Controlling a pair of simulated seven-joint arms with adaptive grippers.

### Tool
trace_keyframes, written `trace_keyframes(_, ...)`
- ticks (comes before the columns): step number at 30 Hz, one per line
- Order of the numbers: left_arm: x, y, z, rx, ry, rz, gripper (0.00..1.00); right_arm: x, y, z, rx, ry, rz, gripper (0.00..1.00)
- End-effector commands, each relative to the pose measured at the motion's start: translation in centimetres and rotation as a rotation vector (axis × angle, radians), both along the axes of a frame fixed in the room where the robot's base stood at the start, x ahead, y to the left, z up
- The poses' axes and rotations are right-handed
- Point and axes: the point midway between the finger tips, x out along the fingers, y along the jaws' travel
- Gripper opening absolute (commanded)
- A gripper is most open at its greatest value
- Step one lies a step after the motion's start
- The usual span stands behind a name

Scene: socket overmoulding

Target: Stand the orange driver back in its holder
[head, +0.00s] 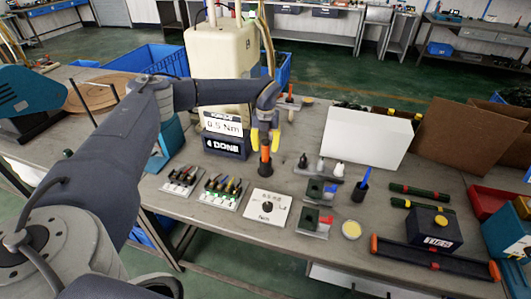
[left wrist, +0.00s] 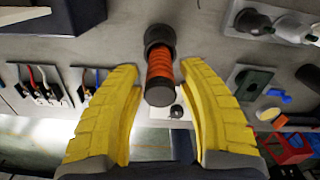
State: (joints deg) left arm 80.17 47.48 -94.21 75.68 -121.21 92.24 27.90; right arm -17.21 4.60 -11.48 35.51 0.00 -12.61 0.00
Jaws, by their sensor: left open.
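The orange driver (head: 265,153) stands upright in the head view, with its lower end in a round black holder (head: 265,170) on the table. In the left wrist view the orange handle (left wrist: 160,68) rises from the black holder (left wrist: 160,36), with a dark end cap towards the camera. My left gripper (head: 264,136) is right above the driver, pointing down. Its yellow fingers (left wrist: 160,105) are spread on either side of the handle's upper end, with gaps on both sides. The driver's tip is hidden inside the holder. My right gripper is not in view.
A white card (head: 267,209) lies in front of the holder. Racks of small tools (head: 222,190) are to the left. A small sign box (head: 226,145) stands close behind on the left. A green block fixture (head: 317,190) and a white panel (head: 366,139) are to the right.

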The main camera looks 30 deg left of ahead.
Motion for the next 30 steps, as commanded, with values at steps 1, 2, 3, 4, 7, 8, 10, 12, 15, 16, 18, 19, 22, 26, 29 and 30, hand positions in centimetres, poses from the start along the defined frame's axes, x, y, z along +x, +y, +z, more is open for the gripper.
trace_keyframes(1,0.1,0.0,1.1,0.0,-0.002,0.0,0.39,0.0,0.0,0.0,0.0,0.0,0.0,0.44)
trace_keyframes(2,0.1,0.0,1.6,0.0,-0.003,0.0,0.39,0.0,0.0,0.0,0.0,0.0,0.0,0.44)
trace_keyframes(3,0.1,0.0,2.3,0.0,-0.002,0.0,0.39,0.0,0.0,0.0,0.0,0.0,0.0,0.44)
trace_keyframes(4,0.0,0.0,2.8,0.0,-0.002,0.0,0.39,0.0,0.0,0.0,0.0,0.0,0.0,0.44)
trace_keyframes(7,0.0,0.0,4.3,0.0,-0.001,0.0,0.39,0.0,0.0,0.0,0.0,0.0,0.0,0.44)
trace_keyframes(8,0.0,0.0,4.7,0.0,-0.001,0.0,0.39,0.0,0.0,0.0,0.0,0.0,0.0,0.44)
trace_keyframes(10,0.0,0.0,5.6,0.001,-0.002,0.0,0.39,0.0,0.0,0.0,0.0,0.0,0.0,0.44)
trace_keyframes(12,0.0,0.0,6.2,0.0,0.0,0.001,0.39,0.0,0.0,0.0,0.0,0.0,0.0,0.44)
trace_keyframes(15,0.0,0.0,6.9,0.0,-0.001,0.0,0.39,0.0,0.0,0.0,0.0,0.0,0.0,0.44)
trace_keyframes(16,0.0,0.0,7.0,0.0,0.0,0.0,0.39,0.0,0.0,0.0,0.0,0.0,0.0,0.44)
trace_keyframes(18,0.0,0.0,7.3,0.0,0.0,0.0,0.39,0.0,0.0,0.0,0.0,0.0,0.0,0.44)
trace_keyframes(19,0.0,0.0,7.3,0.0,0.0,0.0,0.39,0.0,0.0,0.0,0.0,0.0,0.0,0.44)
trace_keyframes(22,0.0,0.0,7.4,0.0,0.001,0.0,0.39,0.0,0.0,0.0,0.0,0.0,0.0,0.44)
trace_keyframes(26,0.0,0.0,7.4,0.0,0.001,0.0,0.39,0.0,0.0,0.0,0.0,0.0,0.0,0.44)
trace_keyframes(29,0.0,0.0,7.4,0.0,0.001,0.0,0.39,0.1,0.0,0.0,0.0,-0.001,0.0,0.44)
trace_keyframes(30,0.0,0.0,7.4,0.0,0.001,0.0,0.39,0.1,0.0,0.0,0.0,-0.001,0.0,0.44)
